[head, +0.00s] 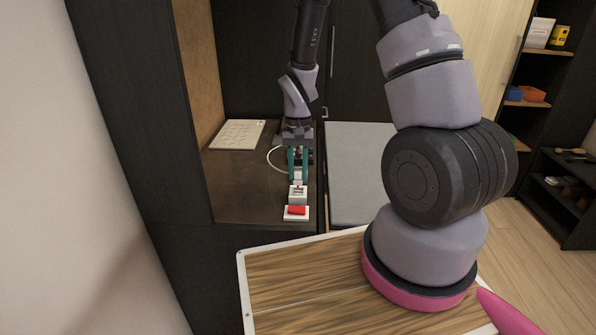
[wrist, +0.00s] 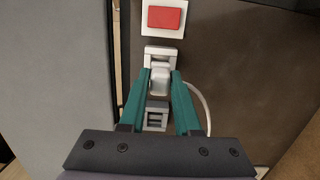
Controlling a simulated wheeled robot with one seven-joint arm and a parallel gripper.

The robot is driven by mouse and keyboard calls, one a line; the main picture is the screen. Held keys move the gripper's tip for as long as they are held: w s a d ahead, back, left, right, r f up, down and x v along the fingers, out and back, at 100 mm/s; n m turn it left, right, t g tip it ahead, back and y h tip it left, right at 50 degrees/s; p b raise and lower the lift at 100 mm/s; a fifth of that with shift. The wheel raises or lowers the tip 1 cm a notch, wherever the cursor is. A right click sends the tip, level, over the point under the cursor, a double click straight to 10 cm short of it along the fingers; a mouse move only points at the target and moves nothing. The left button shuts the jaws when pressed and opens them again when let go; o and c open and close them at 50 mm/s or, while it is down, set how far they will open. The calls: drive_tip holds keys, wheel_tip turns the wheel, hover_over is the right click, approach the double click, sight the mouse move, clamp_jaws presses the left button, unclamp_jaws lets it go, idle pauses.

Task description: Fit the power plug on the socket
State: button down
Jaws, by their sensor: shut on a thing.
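The white power plug (wrist: 160,82) is held between the teal fingertips of my gripper (wrist: 161,80) in the wrist view. In the head view my gripper (head: 298,164) points down over the dark counter, with its fingers closed on the plug (head: 298,175). The white socket block (wrist: 163,54) lies just past the fingertips, in line with the plug. It also shows in the head view (head: 298,196). The plug's front end is at the near edge of the socket block; I cannot tell whether it is inserted. A white cable (head: 269,157) curves beside the gripper.
A red switch on a white plate (head: 297,211) sits beyond the socket, near the counter's front edge. A white panel with dark marks (head: 238,134) lies at the back left. The dark counter (head: 240,185) left of the gripper is clear. A grey surface (head: 354,170) lies to the right.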

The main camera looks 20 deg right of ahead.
drive_tip(key=shift+f, duration=2.05)
idle(1.1)
drive_tip(key=c, duration=0.5)
unclamp_jaws()
drive_tip(key=shift+c, duration=0.2)
drive_tip(key=r, duration=0.3)
drive_tip(key=w+r, duration=0.1)
drive_tip(key=r, duration=0.7)
drive_tip(key=shift+w+d, duration=0.15)
wheel_tip(320, 180, up, 8)
drive_tip(key=t, duration=0.2)
hover_over(298, 182)
drive_tip(key=w+d, duration=0.2)
drive_tip(key=s+d+r+t+y, duration=0.1)
drive_tip(key=s+d+r+t, duration=0.15)
drive_tip(key=r, duration=0.75)
drive_tip(key=s+d+r+t, duration=0.1)
drive_tip(key=s+r+t, duration=0.3)
drive_tip(key=s+r, duration=0.7)
drive_tip(key=shift+s+d+r+m+y, duration=0.3)
drive_tip(key=shift+s+d+r, duration=0.05)
drive_tip(key=shift+s, duration=0.45)
